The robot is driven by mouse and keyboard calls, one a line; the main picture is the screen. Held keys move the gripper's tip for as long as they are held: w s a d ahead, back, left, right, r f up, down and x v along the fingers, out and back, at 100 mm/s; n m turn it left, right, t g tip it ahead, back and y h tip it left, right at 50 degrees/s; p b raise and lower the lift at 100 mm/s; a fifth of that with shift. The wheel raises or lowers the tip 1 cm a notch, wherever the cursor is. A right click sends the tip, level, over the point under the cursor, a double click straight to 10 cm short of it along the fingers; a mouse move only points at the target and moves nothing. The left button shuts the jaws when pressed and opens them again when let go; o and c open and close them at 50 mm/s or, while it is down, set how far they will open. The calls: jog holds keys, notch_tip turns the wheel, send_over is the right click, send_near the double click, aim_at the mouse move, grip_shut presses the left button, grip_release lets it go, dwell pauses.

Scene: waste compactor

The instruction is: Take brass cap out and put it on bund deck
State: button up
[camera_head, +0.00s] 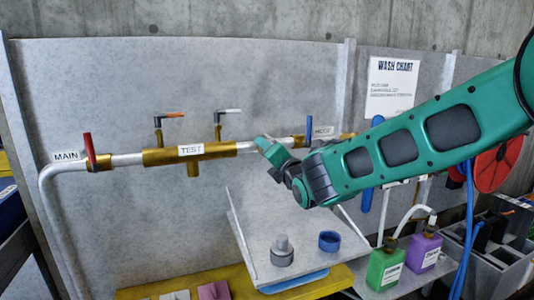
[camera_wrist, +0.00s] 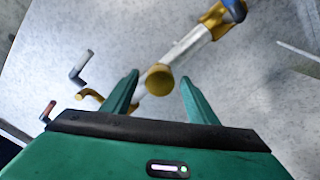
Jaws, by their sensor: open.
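A brass round end (camera_wrist: 159,80) shows between my open fingers in the wrist view; I cannot tell whether it is the brass cap or part of the brass TEST manifold (camera_head: 160,157). The manifold has a short brass stub (camera_head: 193,169) pointing down. My gripper (camera_head: 264,143) is open, near the right end of the manifold in the head view, and its fingers (camera_wrist: 160,77) stand either side of the brass end without visible contact. No labelled bund deck shows; a yellow-edged ledge (camera_head: 240,283) runs along the bottom of the head view.
A grey tray (camera_head: 240,235) holds a grey stepped cylinder (camera_head: 282,253) and a blue cup (camera_head: 329,241). Green (camera_head: 384,270) and purple (camera_head: 425,252) bottles stand right of it. A red-handled valve (camera_head: 90,150) marked MAIN is left. Two handles (camera_head: 228,112) rise above the manifold.

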jog(key=m, duration=0.4)
jog(key=shift+m, duration=0.4)
jog(key=m, duration=0.5)
jog(key=m, duration=1)
jog(key=c, duration=1.2)
jog(key=shift+o, duration=0.2)
jog(key=n, duration=0.5)
jog(key=shift+n, duration=1.1)
